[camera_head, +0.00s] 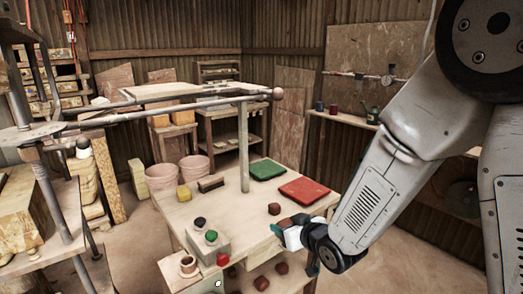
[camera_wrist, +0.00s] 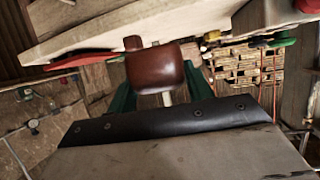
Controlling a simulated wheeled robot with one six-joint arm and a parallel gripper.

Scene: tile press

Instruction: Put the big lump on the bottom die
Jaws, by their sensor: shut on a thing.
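My gripper (camera_wrist: 160,88) is shut on a reddish-brown lump (camera_wrist: 155,68), held between its teal fingers in the wrist view. In the head view my gripper (camera_head: 279,229) is at the near right edge of the wooden worktable (camera_head: 165,215). I cannot clearly identify the bottom die; a metal press frame (camera_head: 35,134) stands at the left.
A green mat (camera_head: 267,170) and a red mat (camera_head: 304,189) lie at the table's back right. Several lumps (camera_head: 261,283) sit below the tabletop.

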